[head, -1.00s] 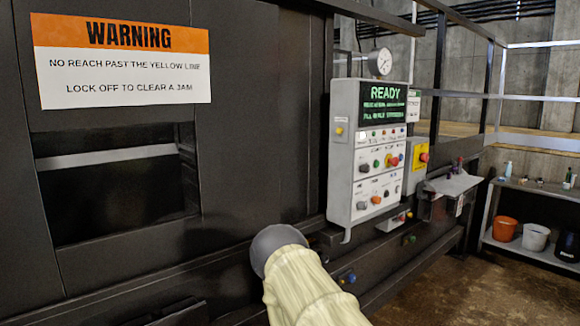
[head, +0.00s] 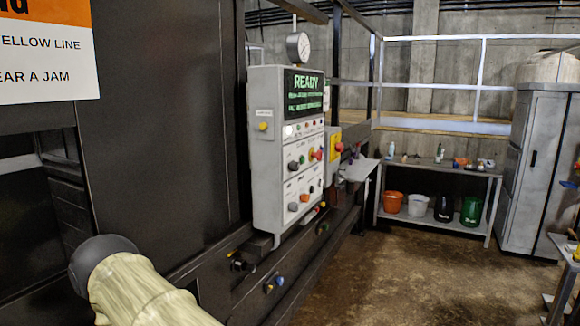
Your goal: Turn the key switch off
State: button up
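The grey control box (head: 265,160) stands on the dark machine a little right of the picture's middle, turned at an angle to me. Its screen (head: 306,94) is lit green and reads READY. Below the screen are rows of small knobs and buttons, among them a dark knob (head: 292,165), a red button (head: 319,155), a grey knob (head: 293,207) and an orange one (head: 304,198). They are too small to tell which is the key switch or how it is turned. My arm shows at the lower left, apart from the box. My gripper is out of view.
A yellow box (head: 333,150) with a red button sits right of the panel. A gauge (head: 298,46) stands above it. A shelf table (head: 433,170) with buckets and a grey locker (head: 535,170) stand at the back right. The floor (head: 390,270) before them is clear.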

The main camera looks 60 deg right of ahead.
aim_at(292, 166)
jog(key=z, duration=0.7)
jog(key=i, duration=0.85)
jog(key=z, duration=1)
